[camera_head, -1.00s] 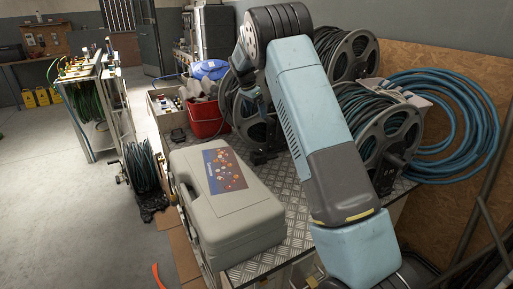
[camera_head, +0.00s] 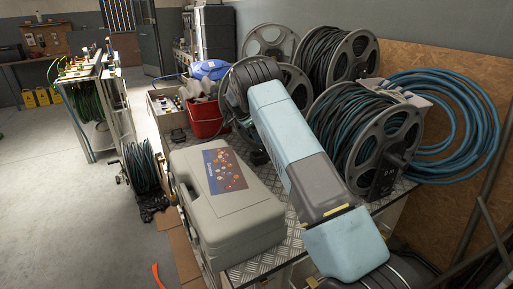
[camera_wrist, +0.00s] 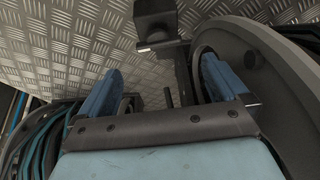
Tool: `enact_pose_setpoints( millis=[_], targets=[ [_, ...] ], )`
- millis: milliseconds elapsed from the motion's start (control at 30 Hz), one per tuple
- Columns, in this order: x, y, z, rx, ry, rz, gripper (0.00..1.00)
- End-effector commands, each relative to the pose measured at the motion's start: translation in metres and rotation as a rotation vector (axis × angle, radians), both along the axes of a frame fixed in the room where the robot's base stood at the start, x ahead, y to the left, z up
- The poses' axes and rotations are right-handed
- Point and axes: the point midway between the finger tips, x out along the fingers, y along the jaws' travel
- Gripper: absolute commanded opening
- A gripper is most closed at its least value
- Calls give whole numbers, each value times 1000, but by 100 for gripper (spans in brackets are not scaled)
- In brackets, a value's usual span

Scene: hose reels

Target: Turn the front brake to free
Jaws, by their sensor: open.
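The front reel (camera_head: 345,140), wound with blue-green hose, stands on the right of the bench. A dark box (camera_head: 388,174) with small white marks sits at its hub side; I cannot read its setting. My gripper (camera_wrist: 160,88) is open in the wrist view, its two blue fingers apart and pointing down at the bench. A dark upright part (camera_wrist: 168,98) shows between or just beyond the fingers, and a black block (camera_wrist: 155,20) stands farther off; I cannot tell which is the brake. In the head view my arm hides the gripper.
A grey reel flange (camera_wrist: 270,95) is close on the right in the wrist view, with hose (camera_wrist: 42,145) on the left. In the head view a grey case (camera_head: 228,200), red bucket (camera_head: 205,118), rear reel (camera_head: 340,55) and hose coil (camera_head: 455,125) crowd the bench.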

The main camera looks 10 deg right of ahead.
Motion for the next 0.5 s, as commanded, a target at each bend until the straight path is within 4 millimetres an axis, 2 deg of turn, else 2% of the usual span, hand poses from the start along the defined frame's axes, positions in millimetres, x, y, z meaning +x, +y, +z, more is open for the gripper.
enact_pose_setpoints(
  millis=[200,500],
  targets=[
    [4,-14,-38,1,2,-1,100],
    [9,-26,-69,0,-1,1,100]
  ],
)
